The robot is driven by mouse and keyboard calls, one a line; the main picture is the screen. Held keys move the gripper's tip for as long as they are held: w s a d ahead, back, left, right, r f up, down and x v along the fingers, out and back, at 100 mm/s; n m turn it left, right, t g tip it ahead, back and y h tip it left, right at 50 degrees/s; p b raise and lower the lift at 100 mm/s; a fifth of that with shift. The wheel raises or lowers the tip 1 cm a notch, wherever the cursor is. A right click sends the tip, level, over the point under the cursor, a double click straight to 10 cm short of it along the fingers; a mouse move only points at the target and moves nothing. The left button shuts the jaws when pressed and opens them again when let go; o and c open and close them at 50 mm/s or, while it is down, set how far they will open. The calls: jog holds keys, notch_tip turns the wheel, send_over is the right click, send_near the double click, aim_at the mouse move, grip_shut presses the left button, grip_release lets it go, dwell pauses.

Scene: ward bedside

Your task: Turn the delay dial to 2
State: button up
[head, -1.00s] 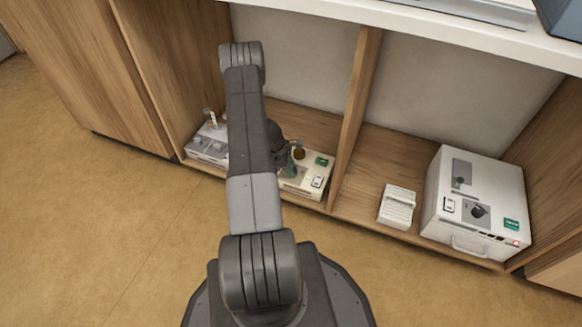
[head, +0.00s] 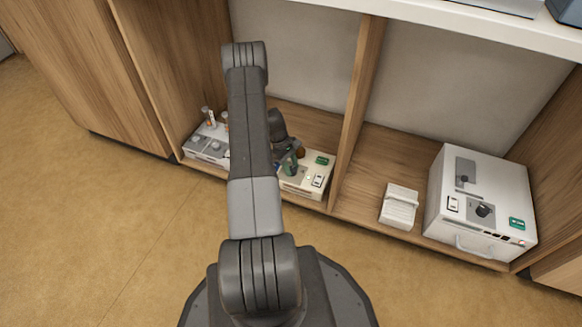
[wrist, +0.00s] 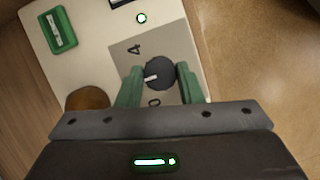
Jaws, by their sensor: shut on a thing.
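The dial (wrist: 161,72) is a dark round knob with a white pointer mark, on a grey plate (wrist: 118,51) of a cream device (wrist: 88,78). A "4" and a "0" show on the plate; the other marks are hidden or unreadable. The pointer aims left in the wrist view, on the side between these two marks. My gripper (wrist: 159,84) has green fingers closed on the dial, one on each side. In the head view the cream device (head: 291,187) stands on the low shelf, its dial hidden behind my gripper (head: 290,165).
A lit green lamp (wrist: 141,18) and a green label (wrist: 59,30) are on the device. A brown round thing (wrist: 87,98) sits beside my left finger. A grey-white unit (head: 207,147) stands left; a wooden divider (head: 356,105), white stack (head: 399,206) and white box (head: 480,190) are right.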

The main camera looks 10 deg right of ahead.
jog(key=shift+s, duration=0.1)
jog(key=o, duration=1)
jog(key=p+v, duration=0.4)
jog(key=v, duration=1)
jog(key=shift+d, duration=0.1)
jog(key=shift+f, duration=0.15)
jog(key=b+x, duration=0.4)
jog(key=x, duration=0.9)
jog(key=shift+d+f, duration=0.1)
jog(key=shift+f, duration=0.25)
